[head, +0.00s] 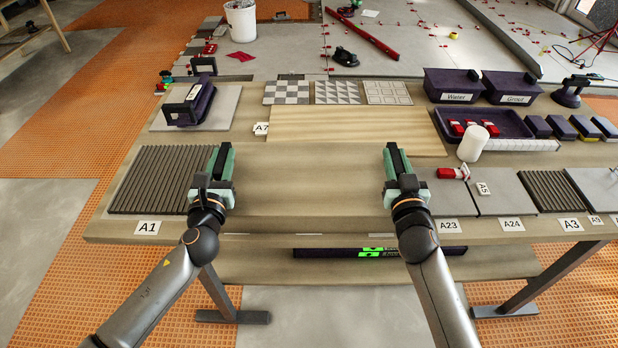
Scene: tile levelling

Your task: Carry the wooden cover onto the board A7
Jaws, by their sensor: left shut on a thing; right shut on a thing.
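The board A7 (350,130) is a pale wooden panel lying flat at the back middle of the bench, with its A7 tag (261,128) at its left edge. A wooden panel, the wooden cover (310,190), spans the space between my two grippers in front of it. Its colour is close to the bench top, so its outline and height are hard to tell. My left gripper (221,165) is shut on its left side and my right gripper (397,165) is shut on its right side. The fingers hide the gripped edges.
A dark ribbed panel (155,180) lies left of my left gripper. Grey tiles (450,197) and a white cylinder (473,143) stand right of my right gripper. Patterned tiles (338,92) lie behind A7. A dark tray (485,120) and bins (465,85) are at the back right.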

